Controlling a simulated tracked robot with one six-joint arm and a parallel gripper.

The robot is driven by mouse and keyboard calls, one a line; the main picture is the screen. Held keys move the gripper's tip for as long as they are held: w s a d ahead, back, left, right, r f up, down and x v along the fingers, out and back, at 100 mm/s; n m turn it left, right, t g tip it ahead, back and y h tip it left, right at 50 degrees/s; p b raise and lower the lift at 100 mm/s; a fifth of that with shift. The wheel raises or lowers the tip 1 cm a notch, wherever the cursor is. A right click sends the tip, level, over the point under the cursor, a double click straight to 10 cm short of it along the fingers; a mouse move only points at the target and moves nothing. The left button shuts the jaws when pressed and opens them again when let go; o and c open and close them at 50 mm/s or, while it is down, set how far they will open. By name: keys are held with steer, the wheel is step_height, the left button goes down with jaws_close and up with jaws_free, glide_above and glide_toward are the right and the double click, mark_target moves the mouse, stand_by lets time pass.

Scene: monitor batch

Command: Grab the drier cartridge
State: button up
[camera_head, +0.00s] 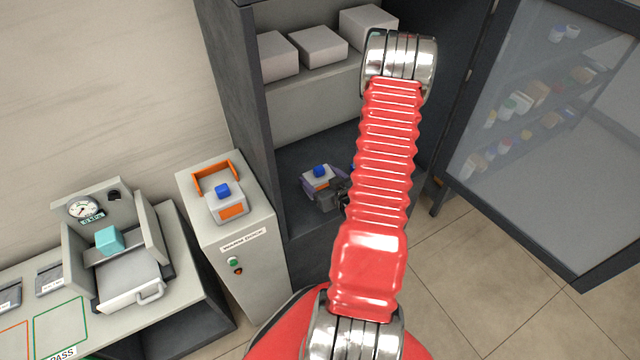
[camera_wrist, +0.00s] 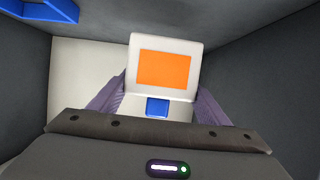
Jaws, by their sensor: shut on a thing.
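The drier cartridge (camera_head: 318,180), a white block with an orange panel and a blue knob, is inside the dark cabinet on its lower level. My gripper (camera_head: 322,188) is around it, with purple-grey fingers on both sides. In the wrist view the cartridge (camera_wrist: 165,70) shows its orange face and blue knob between the two fingers of my gripper (camera_wrist: 158,105). The fingers are shut on it. Whether it touches the cabinet floor is unclear. A second, similar white and orange block with a blue knob (camera_head: 224,203) sits in the warm dock (camera_head: 243,240) to the left.
The cabinet's left side wall (camera_head: 238,80) and a shelf with grey boxes (camera_head: 318,45) above bound the space. An open glass door (camera_head: 545,130) stands at the right. A bench with a gauge device (camera_head: 84,208) is at the left. A blue piece (camera_wrist: 50,10) shows in the wrist view.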

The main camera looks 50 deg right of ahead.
mark_target(321, 170)
steer(key=shift+r, duration=2)
